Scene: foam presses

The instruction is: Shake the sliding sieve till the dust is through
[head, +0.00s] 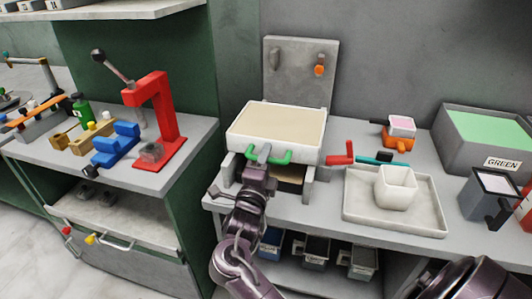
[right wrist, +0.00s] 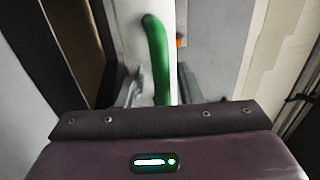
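The sliding sieve (head: 233,142) is a white box with a layer of tan material (head: 280,126) on top, sitting on a grey stand (head: 309,186). A green handle (head: 283,158) is on its front. My right gripper (head: 264,153) is at this handle. In the right wrist view the green handle (right wrist: 157,55) passes between its two fingers (right wrist: 160,88), with a visible gap on each side, so the gripper is open around it. My left gripper is not in view.
Right of the sieve are a red handle (head: 341,155), a grey tray (head: 365,213) with a white square cup (head: 396,188), and an orange piece (head: 398,142) under a small pink-filled box. A GREEN-labelled bin (head: 500,163) stands far right. A red press (head: 165,115) is on the left bench.

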